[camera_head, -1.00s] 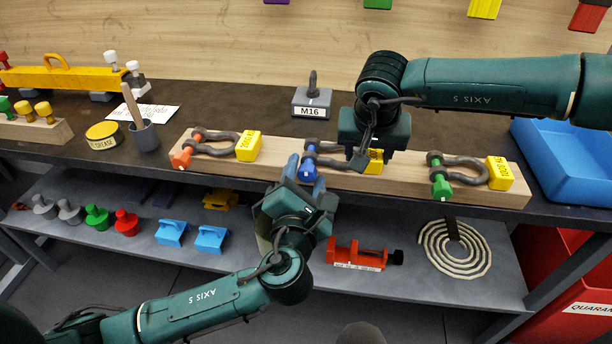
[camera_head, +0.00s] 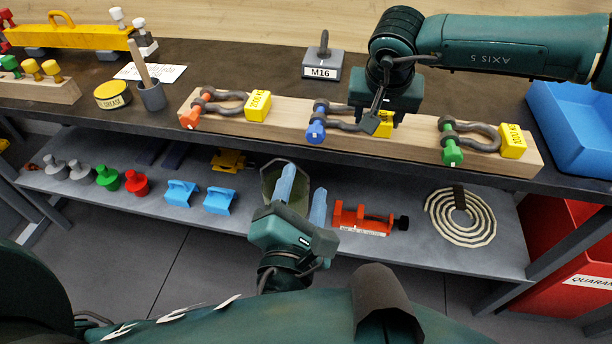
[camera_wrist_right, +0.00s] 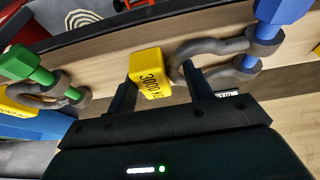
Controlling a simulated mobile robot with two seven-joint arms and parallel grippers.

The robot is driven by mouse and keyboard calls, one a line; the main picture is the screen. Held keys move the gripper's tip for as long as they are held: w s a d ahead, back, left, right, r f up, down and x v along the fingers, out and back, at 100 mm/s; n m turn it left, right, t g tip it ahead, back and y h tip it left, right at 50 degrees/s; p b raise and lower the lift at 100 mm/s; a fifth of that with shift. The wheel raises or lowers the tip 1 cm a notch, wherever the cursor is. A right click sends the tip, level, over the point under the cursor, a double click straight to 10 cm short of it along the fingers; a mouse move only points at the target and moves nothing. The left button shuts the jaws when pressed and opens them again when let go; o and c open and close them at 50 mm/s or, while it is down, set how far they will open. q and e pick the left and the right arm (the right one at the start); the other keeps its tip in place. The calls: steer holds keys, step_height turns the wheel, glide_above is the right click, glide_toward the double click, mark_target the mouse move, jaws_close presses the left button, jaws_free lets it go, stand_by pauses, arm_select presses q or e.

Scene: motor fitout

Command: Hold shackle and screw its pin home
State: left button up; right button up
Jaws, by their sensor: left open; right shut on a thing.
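The middle shackle (camera_head: 341,122) is grey, with a blue-headed pin (camera_head: 316,131) and a yellow tag (camera_head: 383,123). It lies on a wooden board on the bench. My right gripper (camera_head: 378,120) is over it from behind and shut on it at the bow end. In the right wrist view the fingers (camera_wrist_right: 160,92) stand around the tag (camera_wrist_right: 150,72) and the bow; the exact contact is partly hidden. The blue pin (camera_wrist_right: 280,14) shows there at top right. My left gripper (camera_head: 302,194) is open and empty, below and in front of the bench edge, apart from the pin.
An orange-pin shackle (camera_head: 216,103) lies to the left and a green-pin shackle (camera_head: 466,136) to the right on the wooden board (camera_head: 290,121). A M16 block (camera_head: 322,65) stands behind.

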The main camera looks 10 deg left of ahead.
steer(key=o, duration=1.2)
steer(key=v, duration=1.2)
steer(key=shift+s, duration=0.1)
